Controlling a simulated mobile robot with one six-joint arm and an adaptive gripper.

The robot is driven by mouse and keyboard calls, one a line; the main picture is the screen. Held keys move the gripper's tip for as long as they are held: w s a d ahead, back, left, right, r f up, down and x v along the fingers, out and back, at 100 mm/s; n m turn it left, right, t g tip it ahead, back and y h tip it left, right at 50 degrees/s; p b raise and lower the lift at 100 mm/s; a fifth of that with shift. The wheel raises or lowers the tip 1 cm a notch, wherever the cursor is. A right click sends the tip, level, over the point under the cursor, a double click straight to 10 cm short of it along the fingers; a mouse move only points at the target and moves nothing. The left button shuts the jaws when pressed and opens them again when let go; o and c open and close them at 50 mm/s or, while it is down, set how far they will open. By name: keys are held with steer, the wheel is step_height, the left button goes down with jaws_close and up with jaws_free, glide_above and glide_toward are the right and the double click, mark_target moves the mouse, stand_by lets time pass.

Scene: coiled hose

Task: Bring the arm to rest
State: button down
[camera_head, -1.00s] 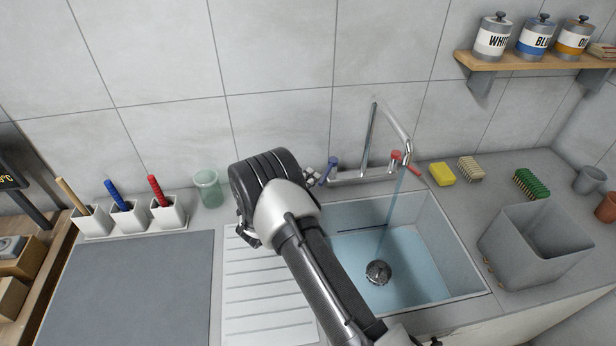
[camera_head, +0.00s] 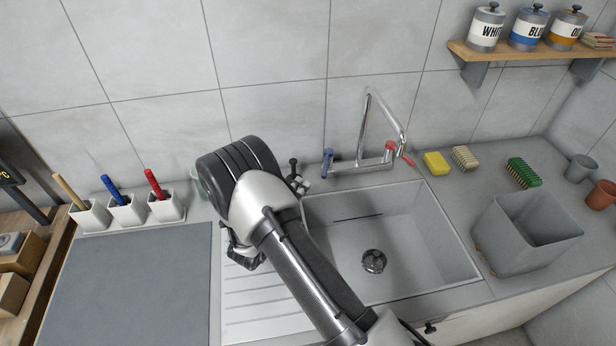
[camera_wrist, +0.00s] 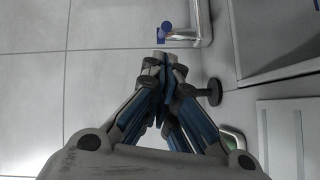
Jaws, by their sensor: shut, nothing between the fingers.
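My arm (camera_head: 305,270) reaches up from the lower right over the draining board (camera_head: 265,310) and the sink's left edge. My gripper (camera_wrist: 165,60) shows in the wrist view with its fingers together and nothing between them. In the head view my wrist hides most of it. The blue tap handle (camera_head: 327,163) is just beyond the fingertips in the wrist view (camera_wrist: 172,33), apparently apart from them. The red tap handle (camera_head: 396,150) is at the right of the faucet (camera_head: 370,125). No water runs, and the sink (camera_head: 400,225) is empty with its drain (camera_head: 373,261) bare.
A black knob (camera_wrist: 213,92) is close beside my fingers. A green glass (camera_head: 199,184) is partly hidden behind my arm. White brush holders (camera_head: 128,209) stand at the left. A yellow sponge (camera_head: 436,163), brushes and a grey bin (camera_head: 520,235) are at the right. The dark mat (camera_head: 130,285) is clear.

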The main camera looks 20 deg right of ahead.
steer(key=shift+v, duration=2.4)
steer(key=w+a+r+m+y, duration=0.3)
steer(key=w+a+r+y, duration=0.2)
steer(key=w+r+y, duration=0.4)
steer(key=s+a+r+y+b, duration=0.1)
steer(key=s+a+r+y, duration=0.25)
steer(key=r, duration=0.45)
steer(key=s+a+r+g+y+b, duration=0.15)
steer(key=s+r, duration=0.25)
steer(key=s, duration=0.5)
steer(key=s+r+g+y, duration=0.1)
steer(key=s+r+y, duration=0.15)
steer(key=s, duration=0.75)
steer(key=s+d+m+g+h, duration=0.1)
steer(key=s+d+g, duration=0.1)
steer(key=s, duration=0.7)
steer(key=s+d+f+m+g+h, duration=0.1)
steer(key=s+d, duration=0.3)
steer(key=s, duration=0.5)
steer(key=shift+g+h, duration=0.35)
steer(key=shift+h, duration=0.1)
